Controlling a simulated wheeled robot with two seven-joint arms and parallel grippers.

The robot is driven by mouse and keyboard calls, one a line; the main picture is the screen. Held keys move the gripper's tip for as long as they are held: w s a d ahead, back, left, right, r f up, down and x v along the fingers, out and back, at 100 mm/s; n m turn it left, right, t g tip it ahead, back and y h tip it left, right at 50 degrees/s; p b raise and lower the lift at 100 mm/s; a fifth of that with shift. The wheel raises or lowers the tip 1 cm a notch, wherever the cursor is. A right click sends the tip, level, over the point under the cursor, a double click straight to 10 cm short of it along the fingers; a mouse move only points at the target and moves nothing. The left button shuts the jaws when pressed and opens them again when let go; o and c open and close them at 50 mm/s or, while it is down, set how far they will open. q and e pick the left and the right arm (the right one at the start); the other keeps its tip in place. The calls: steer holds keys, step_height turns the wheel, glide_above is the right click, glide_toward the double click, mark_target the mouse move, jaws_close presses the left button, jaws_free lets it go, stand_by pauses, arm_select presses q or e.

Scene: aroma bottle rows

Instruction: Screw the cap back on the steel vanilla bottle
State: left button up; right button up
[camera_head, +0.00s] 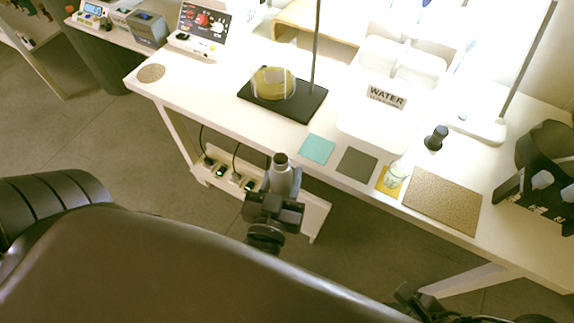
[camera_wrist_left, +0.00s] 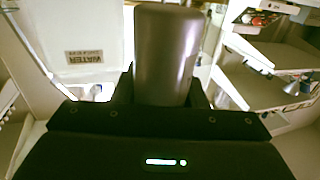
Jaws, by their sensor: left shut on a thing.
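The steel bottle (camera_head: 281,177) is upright in my left gripper (camera_head: 275,203), in front of the table's front edge. Its narrow neck points up, and I see no cap on it. My left gripper is shut on its body; the wrist view shows the grey cylinder (camera_wrist_left: 167,55) between the fingers. A small dark piece (camera_head: 436,137) that looks like the cap is on the table at the right, apart from both grippers. Part of my right gripper (camera_head: 420,301) shows at the bottom right; its fingers are too unclear to judge.
Teal (camera_head: 317,149), dark grey (camera_head: 357,163) and yellow (camera_head: 386,184) mats lie along the front edge. A clear bottle (camera_head: 396,173) stands on the yellow one. A cork mat (camera_head: 441,200) and black rack (camera_head: 535,203) are at right. A black stand (camera_head: 298,108) is behind.

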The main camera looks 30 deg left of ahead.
arm_select(q)
steer(key=o, duration=0.4)
jaws_close()
arm_select(e)
steer(key=shift+r+p, duration=0.65)
arm_select(q)
steer(key=d+x, duration=0.2)
steer(key=x, duration=0.6)
steer(key=w+d+x, duration=0.1)
steer(key=d+x, duration=0.1)
steer(key=x, duration=0.7)
steer(key=shift+w+d, duration=0.2)
steer(key=shift+w, duration=0.05)
steer(key=shift+s+f, duration=0.1)
steer(key=shift+s, duration=0.05)
